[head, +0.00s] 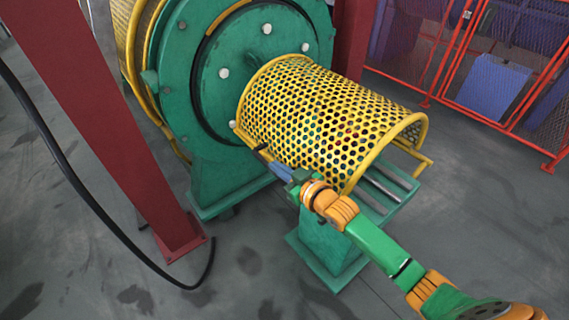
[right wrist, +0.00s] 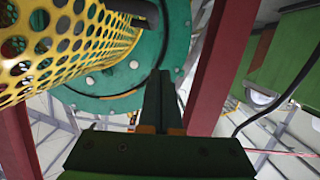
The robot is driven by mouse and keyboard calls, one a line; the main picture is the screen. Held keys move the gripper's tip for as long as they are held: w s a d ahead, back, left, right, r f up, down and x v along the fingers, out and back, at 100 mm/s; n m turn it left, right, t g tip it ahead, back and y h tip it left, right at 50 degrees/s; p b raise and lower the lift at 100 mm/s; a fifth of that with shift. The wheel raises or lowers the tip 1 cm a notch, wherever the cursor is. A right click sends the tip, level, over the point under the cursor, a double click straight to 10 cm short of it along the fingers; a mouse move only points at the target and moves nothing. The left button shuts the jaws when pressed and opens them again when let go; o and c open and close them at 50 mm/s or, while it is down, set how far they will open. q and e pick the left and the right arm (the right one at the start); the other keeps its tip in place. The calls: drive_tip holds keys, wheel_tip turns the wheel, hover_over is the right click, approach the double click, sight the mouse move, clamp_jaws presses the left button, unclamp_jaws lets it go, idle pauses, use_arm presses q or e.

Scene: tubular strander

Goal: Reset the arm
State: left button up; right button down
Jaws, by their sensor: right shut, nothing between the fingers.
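My right arm comes in from the lower right in the head view. Its gripper (head: 268,160) is at the lower left edge of the yellow perforated guard (head: 330,108). The right wrist view shows the gripper's dark fingers (right wrist: 160,85) shut together with nothing between them. A small black handle (head: 262,146) sticks out from the guard close to the fingertips. In the right wrist view a dark piece (right wrist: 135,8) at the top appears apart from the fingers. My left gripper is not in view.
The guard covers the front of a large green round housing (head: 200,120) with bolts. A green pedestal (head: 330,245) stands below it. A red post (head: 110,120) and a black cable (head: 85,195) are at the left. An orange mesh fence (head: 480,70) is at the back right.

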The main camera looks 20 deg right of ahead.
drive_tip(key=s+d+f+m+g+h+p, duration=0.1)
drive_tip(key=s+d+f+g+h+p, duration=0.15)
drive_tip(key=s+f, duration=0.55)
drive_tip(key=s+d+f+m+g+h+p, duration=0.1)
drive_tip(key=s+d+f+m+g+p, duration=0.25)
drive_tip(key=f, duration=0.65)
drive_tip(key=s+a+f+n+g+p, duration=0.1)
drive_tip(key=s+f, duration=0.4)
drive_tip(key=s, duration=1.1)
drive_tip(key=s+a+f+n+g+h+p, duration=0.1)
drive_tip(key=s+f+g, duration=0.4)
drive_tip(key=s, duration=1)
drive_tip(key=shift+s+f+g+p, duration=0.35)
drive_tip(key=shift+g+p, duration=0.45)
drive_tip(key=shift+p, duration=0.05)
